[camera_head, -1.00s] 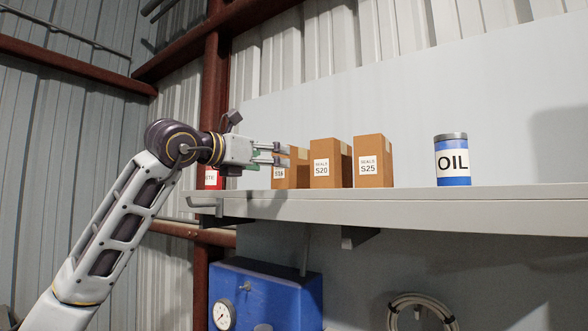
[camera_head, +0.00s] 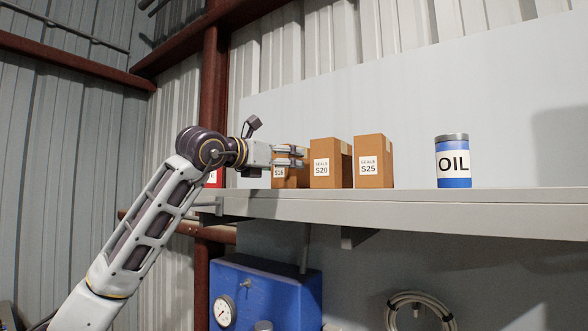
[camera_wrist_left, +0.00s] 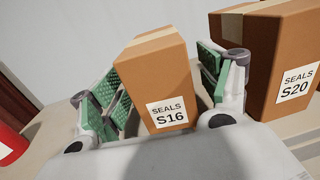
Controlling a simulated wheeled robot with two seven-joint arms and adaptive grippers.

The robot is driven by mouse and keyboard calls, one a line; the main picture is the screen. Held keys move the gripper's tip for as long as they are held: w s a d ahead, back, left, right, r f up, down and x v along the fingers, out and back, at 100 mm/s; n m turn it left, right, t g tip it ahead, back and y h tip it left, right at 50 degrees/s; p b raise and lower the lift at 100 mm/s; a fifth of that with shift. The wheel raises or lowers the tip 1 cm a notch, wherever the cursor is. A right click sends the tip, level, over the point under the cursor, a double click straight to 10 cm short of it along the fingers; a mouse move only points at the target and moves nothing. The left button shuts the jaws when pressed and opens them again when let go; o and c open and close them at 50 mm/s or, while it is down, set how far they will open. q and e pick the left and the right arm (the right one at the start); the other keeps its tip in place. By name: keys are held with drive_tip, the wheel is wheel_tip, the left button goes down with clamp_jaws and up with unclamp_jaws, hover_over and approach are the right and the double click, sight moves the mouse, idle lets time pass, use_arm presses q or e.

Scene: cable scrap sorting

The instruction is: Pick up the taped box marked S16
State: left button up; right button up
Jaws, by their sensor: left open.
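The taped box marked S16 (camera_head: 280,180) stands on the shelf (camera_head: 400,204), partly hidden behind my left gripper (camera_head: 288,156) in the head view. In the left wrist view the S16 box (camera_wrist_left: 158,78) is brown, with a tape strip on top and a white SEALS S16 label. My left gripper also shows there (camera_wrist_left: 165,95); it is open, with one green-padded finger on each side of the box. I cannot tell whether either pad touches it. My right gripper is not in view.
The S20 box (camera_head: 330,165) stands close to the right of S16, beside one finger. The S25 box (camera_head: 372,160) and an oil can (camera_head: 453,162) stand further right. A red object (camera_wrist_left: 10,142) is at the left. The shelf is clear between S25 and the can.

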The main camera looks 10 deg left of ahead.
use_arm(q)
drive_tip(key=p+x, duration=0.1)
drive_tip(key=x, duration=0.2)
drive_tip(key=shift+w+d+r, duration=0.1)
drive_tip(key=shift+w+r, duration=0.05)
drive_tip(key=shift+w+d+p, duration=0.25)
drive_tip(key=shift+w+p, duration=0.1)
drive_tip(key=shift+w, duration=0.15)
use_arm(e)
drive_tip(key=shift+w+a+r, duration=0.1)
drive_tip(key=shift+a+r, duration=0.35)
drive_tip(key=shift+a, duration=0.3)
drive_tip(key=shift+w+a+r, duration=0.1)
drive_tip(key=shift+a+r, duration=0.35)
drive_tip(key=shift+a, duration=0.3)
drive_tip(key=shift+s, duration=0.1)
use_arm(q)
drive_tip(key=c, duration=1.1)
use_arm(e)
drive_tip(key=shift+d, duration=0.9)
